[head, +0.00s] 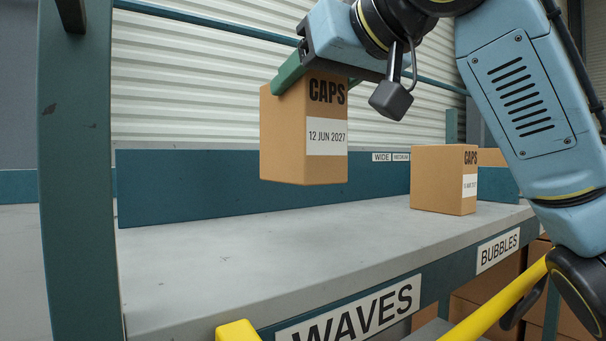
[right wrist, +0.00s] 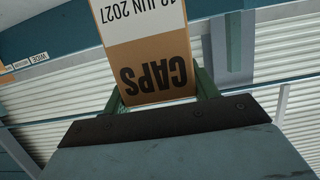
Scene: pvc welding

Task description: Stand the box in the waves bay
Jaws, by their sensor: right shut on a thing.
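A brown box (head: 283,140) marked CAPS, with a white label reading 12 JUN 2027, hangs upright above the grey shelf (head: 200,262). My right gripper (head: 305,72) is shut on the top of this box, its green fingers on either side. The right wrist view also shows the box (right wrist: 155,62) between the fingers. There is a gap between the box bottom and the shelf. The WAVES label (head: 355,312) is on the shelf's front edge, below and in front of the held box. The shelf behind that label is bare. My left gripper is not in view.
A second CAPS box (head: 438,180) stands on the shelf to the right, behind the BUBBLES label (head: 497,249). A teal back rail (head: 190,188) runs behind the shelf. A teal post (head: 78,180) stands at the left. A yellow bar (head: 500,297) crosses the lower right.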

